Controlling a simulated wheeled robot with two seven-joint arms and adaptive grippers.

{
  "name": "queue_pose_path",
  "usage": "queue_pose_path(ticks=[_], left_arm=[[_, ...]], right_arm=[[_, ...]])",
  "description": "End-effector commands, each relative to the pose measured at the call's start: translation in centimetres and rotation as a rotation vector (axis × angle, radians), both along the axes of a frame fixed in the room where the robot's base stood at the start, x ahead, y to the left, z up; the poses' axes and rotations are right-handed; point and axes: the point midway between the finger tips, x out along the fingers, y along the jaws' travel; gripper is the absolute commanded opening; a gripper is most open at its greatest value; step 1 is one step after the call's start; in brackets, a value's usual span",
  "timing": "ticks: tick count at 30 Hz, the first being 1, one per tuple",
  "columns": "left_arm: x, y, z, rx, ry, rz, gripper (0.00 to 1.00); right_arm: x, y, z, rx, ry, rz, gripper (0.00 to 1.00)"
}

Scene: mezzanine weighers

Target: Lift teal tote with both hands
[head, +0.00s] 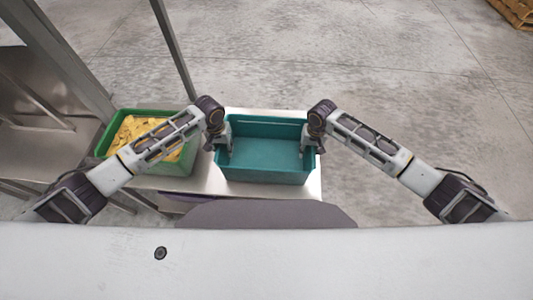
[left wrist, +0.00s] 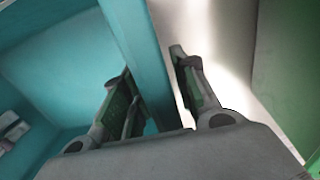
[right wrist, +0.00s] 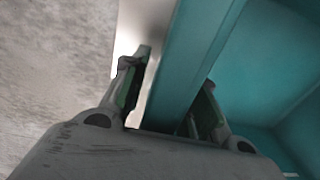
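The teal tote (head: 265,176) stands on a pale bench top, open and empty as far as I see. My left gripper (head: 224,142) is at its left wall, and my right gripper (head: 307,141) is at its right wall. In the left wrist view, the open fingers (left wrist: 158,95) straddle the tote wall (left wrist: 140,55), one inside and one outside, with a gap at the outer finger. In the right wrist view, the open fingers (right wrist: 170,100) straddle the opposite wall (right wrist: 190,60), with a gap at the outer finger. The tote's outer undersides are hidden.
A green crate (head: 183,167) with yellow contents stands just left of the tote, close to my left gripper. The bench top (head: 314,182) shows narrowly around the tote. Metal posts (head: 175,50) rise behind left. Open concrete floor lies behind and right; a wooden pallet (head: 515,12) is far right.

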Motion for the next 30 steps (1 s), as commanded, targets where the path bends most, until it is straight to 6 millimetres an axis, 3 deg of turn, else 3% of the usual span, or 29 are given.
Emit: queue_pose_path(ticks=[5,12,30], left_arm=[[0.00,-0.01,0.00,0.000,0.000,0.000,0.29],[0.00,0.00,0.02,0.000,0.000,0.000,0.00],[0.05,0.00,0.15,0.000,-0.001,0.000,0.00]], right_arm=[[-0.01,0.01,0.00,0.000,0.000,0.000,0.29],[0.00,0.01,0.02,0.000,0.000,0.000,0.00],[0.04,0.02,0.14,0.001,-0.001,0.000,0.00]])
